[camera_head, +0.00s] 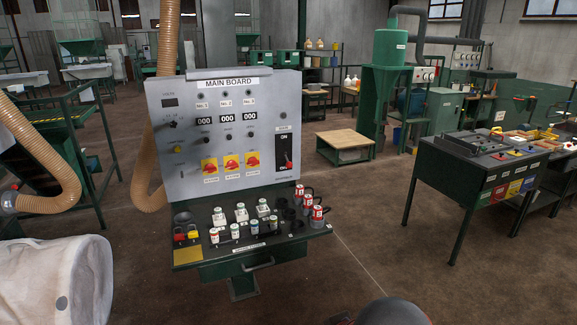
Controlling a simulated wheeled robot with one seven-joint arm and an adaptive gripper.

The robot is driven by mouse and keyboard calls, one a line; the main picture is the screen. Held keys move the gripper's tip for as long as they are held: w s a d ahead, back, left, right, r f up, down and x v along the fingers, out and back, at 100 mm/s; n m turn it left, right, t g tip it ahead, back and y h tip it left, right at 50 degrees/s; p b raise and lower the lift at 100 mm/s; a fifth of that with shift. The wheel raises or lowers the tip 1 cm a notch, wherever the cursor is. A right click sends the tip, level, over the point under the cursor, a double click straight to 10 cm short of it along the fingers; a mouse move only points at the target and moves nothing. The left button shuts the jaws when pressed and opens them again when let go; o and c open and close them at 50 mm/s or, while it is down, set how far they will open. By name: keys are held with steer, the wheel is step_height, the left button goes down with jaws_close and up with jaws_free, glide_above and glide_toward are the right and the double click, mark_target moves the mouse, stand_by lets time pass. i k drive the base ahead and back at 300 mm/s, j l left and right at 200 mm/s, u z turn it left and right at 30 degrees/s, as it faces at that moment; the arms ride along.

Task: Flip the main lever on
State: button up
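The grey control panel (224,130) labelled MAIN BOARD stands upright left of centre. The main lever (288,161) is at its lower right, on a black plate marked ON at the top. Its red handle sits low on that plate, beside the lower label, which is too small to read surely. Nothing covers the lever. My gripper is not in view. A dark rounded shape (392,312) with some red beside it shows at the bottom edge, probably part of my arm, apart from the panel.
A tan hose (50,170) and a white bag (55,285) are at left. A dark workbench (480,170) stands at right. The floor between is clear.

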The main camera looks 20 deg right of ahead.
mark_target(288, 164)
steer(key=i+l, duration=0.35)
steer(key=i, duration=0.2)
steer(key=i+l, duration=0.4)
steer(key=i, duration=0.15)
steer(key=i+l, duration=0.35)
steer(key=i, duration=0.25)
steer(key=i+l, duration=0.4)
steer(key=i, duration=0.15)
